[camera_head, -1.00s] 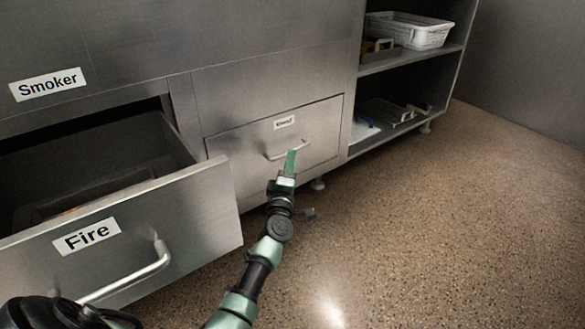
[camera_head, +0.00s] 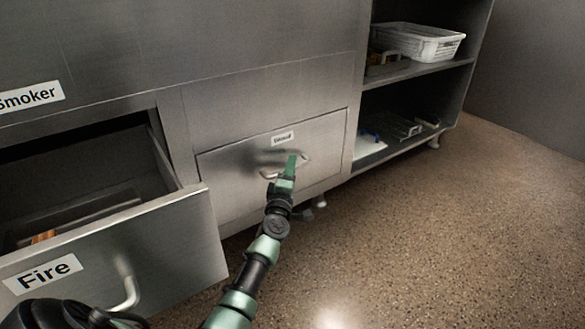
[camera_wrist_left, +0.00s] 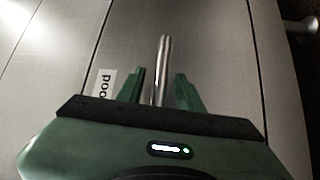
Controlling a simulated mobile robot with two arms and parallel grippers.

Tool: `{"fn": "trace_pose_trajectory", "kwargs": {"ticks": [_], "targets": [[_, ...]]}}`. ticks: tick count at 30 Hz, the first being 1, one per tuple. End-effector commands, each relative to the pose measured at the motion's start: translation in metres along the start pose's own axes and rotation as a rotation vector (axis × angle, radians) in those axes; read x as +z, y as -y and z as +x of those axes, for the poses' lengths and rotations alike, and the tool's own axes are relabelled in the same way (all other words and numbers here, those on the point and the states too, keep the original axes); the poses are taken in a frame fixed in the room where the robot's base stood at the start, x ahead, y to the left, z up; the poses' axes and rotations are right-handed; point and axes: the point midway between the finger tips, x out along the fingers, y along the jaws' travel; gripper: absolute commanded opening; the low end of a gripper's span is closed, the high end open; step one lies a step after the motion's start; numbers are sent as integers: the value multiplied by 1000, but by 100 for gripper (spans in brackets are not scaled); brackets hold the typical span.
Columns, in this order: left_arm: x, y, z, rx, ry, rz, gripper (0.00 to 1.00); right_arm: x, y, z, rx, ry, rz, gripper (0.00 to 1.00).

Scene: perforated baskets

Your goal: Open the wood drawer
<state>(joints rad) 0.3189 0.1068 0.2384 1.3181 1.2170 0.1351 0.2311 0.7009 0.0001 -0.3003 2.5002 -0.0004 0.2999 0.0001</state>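The wood drawer (camera_head: 225,178) is the shut metal front at low centre in the head view. Its small white label (camera_head: 283,139) is partly cut off in the left wrist view (camera_wrist_left: 104,84). Its bar handle (camera_head: 305,158) shows as a metal rod in the left wrist view (camera_wrist_left: 164,55). My left gripper (camera_head: 290,161) is at the handle. In the left wrist view its two green fingers (camera_wrist_left: 160,73) are apart, one on each side of the rod, with gaps visible. My right gripper is not in view.
The fire drawer (camera_head: 165,240) stands pulled out at the left, near my arm. The smoker panel (camera_head: 60,40) is above it. Open shelves at the right hold a white basket (camera_head: 425,47) and flat items. Speckled floor (camera_head: 430,240) is clear at the right.

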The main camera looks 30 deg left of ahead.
Motion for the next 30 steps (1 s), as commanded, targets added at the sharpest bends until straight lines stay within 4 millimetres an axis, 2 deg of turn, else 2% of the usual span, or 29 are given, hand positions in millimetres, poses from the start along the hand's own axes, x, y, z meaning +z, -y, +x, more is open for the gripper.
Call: {"fn": "trace_pose_trajectory", "kwargs": {"ticks": [1, 3, 4, 30], "targets": [[0, 0, 0, 0, 0, 1, 25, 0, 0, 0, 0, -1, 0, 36], [0, 0, 0, 0, 0, 1, 5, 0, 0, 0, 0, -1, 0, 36], [0, 0, 0, 0, 0, 1, 0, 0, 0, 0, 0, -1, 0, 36], [0, 1, 0, -1, 0, 1, 0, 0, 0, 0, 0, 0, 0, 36]]}}
